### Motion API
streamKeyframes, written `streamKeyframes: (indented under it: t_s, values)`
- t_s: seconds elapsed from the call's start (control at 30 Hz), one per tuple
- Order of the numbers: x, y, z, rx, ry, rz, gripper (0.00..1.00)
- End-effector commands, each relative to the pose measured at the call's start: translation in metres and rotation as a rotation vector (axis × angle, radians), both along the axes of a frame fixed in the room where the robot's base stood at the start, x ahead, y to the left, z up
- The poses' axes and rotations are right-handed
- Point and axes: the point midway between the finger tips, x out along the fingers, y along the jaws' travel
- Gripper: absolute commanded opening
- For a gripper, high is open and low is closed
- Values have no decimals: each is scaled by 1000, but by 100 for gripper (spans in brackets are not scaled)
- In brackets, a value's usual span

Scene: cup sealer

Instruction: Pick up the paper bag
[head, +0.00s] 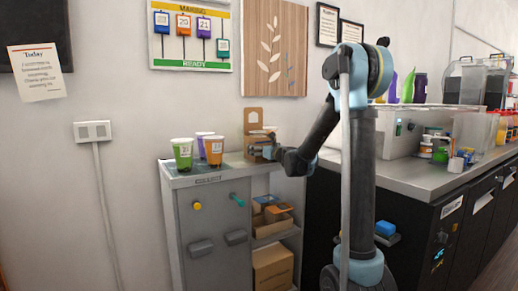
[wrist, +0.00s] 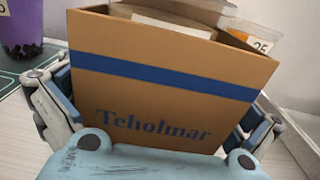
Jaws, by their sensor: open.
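The paper bag (head: 253,119) stands upright on top of the grey cabinet in the head view, brown with a handle hole at its top. In the wrist view the paper bag (wrist: 165,95) fills the middle, with a blue stripe and the word "Teholmar". My gripper (wrist: 157,98) is open, with one finger at the left side of the bag and the other at its right. The head view shows my gripper (head: 268,152) at the bag's front, hiding its lower part. I cannot tell whether the fingers touch the bag.
A green cup (head: 182,153), a purple cup (head: 203,136) and an orange cup (head: 214,151) stand left of the bag on the cabinet top (head: 196,181). Shelves below hold boxes (head: 272,268). The counter (head: 407,173) at the right carries bins and containers.

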Motion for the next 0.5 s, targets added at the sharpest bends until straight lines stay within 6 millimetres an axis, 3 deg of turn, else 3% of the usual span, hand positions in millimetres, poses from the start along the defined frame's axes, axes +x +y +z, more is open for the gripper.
streamKeyframes:
  t_s: [0.17, 0.3, 0.5]
  values:
    - [0, 0, 0, 0, 0, 0, 100]
    - [0, 0, 0, 0, 0, 0, 70]
    - [0, 0, 0, 1, 1, 0, 66]
